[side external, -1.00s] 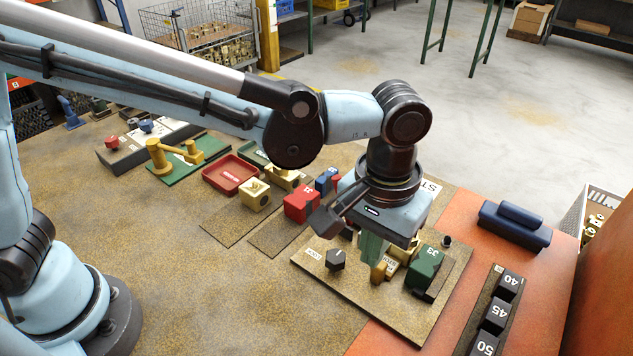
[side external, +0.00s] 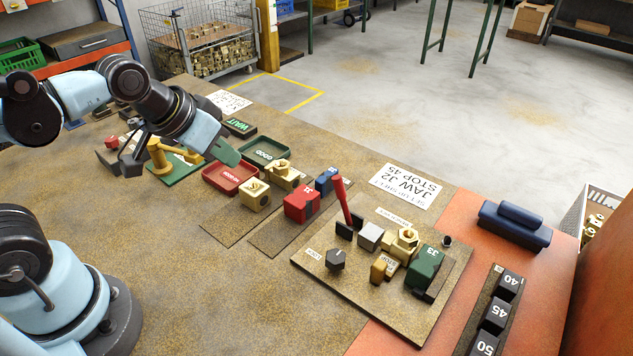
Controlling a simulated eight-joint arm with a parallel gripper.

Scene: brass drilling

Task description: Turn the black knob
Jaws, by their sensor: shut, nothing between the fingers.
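The black knob (side external: 335,260) stands at the left front of the tan board (side external: 390,318), with a pale label beside it. A light mark shows on its top. My gripper (side external: 232,157) is far to the upper left of the knob, above the area of the red and green trays. Its green fingers are together and hold nothing. Nothing hides the knob.
The board also bears a red lever (side external: 342,200), a grey block (side external: 370,236), a brass fitting (side external: 403,243) and a green block (side external: 424,268). Red block (side external: 301,204) and red tray (side external: 230,177) lie left of it.

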